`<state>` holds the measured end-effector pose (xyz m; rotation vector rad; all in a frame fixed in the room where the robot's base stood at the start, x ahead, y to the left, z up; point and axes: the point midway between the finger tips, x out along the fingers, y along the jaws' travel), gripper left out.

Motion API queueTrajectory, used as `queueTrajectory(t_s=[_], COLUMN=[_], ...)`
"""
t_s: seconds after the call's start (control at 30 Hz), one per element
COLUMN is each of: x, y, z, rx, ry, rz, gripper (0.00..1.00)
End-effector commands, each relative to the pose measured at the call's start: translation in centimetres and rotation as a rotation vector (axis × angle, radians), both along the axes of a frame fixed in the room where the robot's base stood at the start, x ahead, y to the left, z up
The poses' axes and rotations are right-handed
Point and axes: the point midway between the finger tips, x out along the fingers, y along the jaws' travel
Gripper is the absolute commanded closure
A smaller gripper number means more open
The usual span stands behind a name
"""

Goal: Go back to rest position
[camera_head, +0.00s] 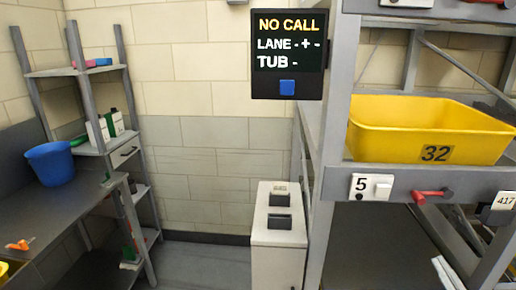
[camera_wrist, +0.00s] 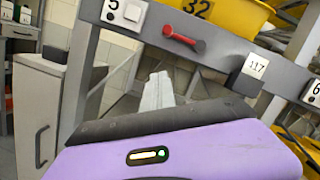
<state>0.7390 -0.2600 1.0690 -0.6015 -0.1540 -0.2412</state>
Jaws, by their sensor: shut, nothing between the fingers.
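My gripper (camera_wrist: 158,82) shows in the wrist view as pale grey fingers held together beyond a dark edge and a purple housing. It is shut and empty. It points towards the open space under the rack's front rail (camera_wrist: 200,40), apart from the yellow tub. In the head view a pale piece at the lower right edge looks like the gripper fingers (camera_head: 447,274), in front of the rack's lower frame. The rest of my arm is out of that view.
A yellow tub (camera_head: 425,128) marked 32 sits on the rack above rail label 5 and a red handle (camera_head: 432,194). A sign (camera_head: 288,55) reads NO CALL. A white cabinet (camera_head: 278,250) stands beside the rack. A blue bucket (camera_head: 50,163) is on the left bench. Floor between is clear.

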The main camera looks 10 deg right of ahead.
Motion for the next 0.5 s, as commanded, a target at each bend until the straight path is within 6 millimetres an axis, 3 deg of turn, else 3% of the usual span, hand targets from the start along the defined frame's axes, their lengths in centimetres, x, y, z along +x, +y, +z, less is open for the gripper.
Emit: queueTrajectory(t_s=[0.13, 0.27, 0.37, 0.5], x=[-0.3, -1.3, -2.8, -5.5], y=[-1.3, -2.1, -1.0, 2.1], z=[0.0, -0.3, -1.9, -4.1], rx=[-0.164, -0.479, -0.732, -1.116], ry=[0.043, 0.166, 0.291, 0.464], rz=[-0.093, -0.241, -0.317, -0.371], gripper=[1.0, 1.0, 1.0, 1.0])
